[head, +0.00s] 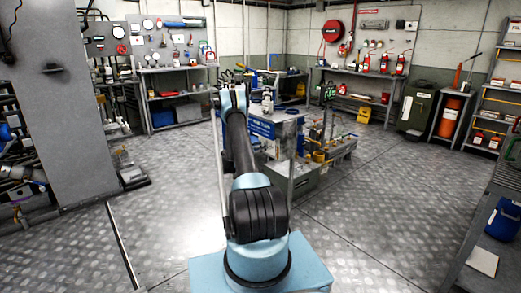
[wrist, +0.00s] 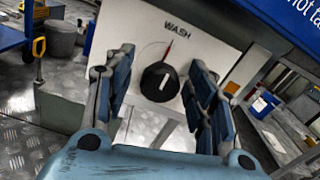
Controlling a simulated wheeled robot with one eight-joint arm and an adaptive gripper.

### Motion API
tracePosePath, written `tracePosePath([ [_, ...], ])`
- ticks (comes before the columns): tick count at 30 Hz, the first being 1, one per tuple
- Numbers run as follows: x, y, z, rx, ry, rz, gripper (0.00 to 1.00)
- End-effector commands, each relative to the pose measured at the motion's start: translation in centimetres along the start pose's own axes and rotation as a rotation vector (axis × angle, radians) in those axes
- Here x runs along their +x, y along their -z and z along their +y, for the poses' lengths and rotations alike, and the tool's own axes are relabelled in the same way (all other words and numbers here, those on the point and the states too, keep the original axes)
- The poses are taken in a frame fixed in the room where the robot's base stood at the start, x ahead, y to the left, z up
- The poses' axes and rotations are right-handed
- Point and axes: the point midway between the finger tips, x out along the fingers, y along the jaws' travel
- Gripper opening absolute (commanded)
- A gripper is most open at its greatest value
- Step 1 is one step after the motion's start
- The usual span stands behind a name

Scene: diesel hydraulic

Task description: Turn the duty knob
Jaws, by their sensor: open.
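In the wrist view a round black knob (wrist: 159,82) with a white pointer line sits on a white panel (wrist: 210,49). The word WASH is printed above it; no duty label can be read. My gripper (wrist: 160,88) is open, with one blue-padded finger on each side of the knob in the picture. The fingers appear apart from the knob, and I cannot tell how far in front of it they are. In the head view my arm reaches forward to a blue-signed bench (head: 262,129); the knob and the fingertips cannot be made out there.
A blue sign (wrist: 296,18) overhangs the panel at the upper right. A blue container (wrist: 263,104) stands on a surface to the right.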

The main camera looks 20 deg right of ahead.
Motion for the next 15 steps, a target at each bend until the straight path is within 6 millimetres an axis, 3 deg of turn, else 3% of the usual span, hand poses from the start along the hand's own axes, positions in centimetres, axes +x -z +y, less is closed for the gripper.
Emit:
tracePosePath([
  [9, 0.20, 0.00, -0.01, 0.000, 0.000, 0.000, 0.49],
  [15, 0.18, 0.00, 0.00, 0.000, 0.000, 0.000, 0.06],
])
